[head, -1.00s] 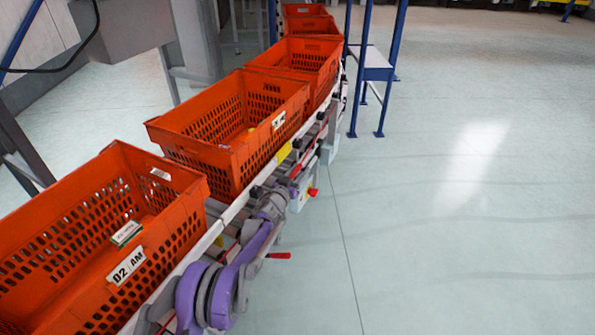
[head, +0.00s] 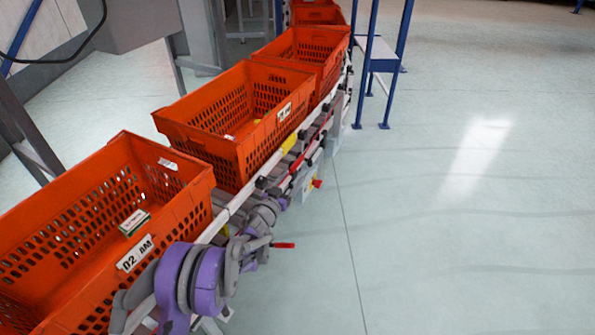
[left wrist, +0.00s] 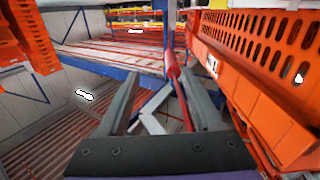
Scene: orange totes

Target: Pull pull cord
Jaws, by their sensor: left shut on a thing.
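The pull cord shows as a thin red line (head: 312,156) along the right side of the conveyor in the head view. In the left wrist view a red cord with a thicker red part (left wrist: 174,68) runs down between the fingers. My left gripper (left wrist: 165,88) is shut on the cord, its dark fingers on either side of it. In the head view the left gripper (head: 272,208) is low beside the conveyor, and its fingertips are hard to make out. My right gripper is not in view.
Several orange totes (head: 172,205) stand in a row on the conveyor, close to my left arm. A red-tipped lever (head: 284,245) and a red knob (head: 317,183) stick out at its right side. A blue-legged stand (head: 376,60) is farther back. The floor at right is clear.

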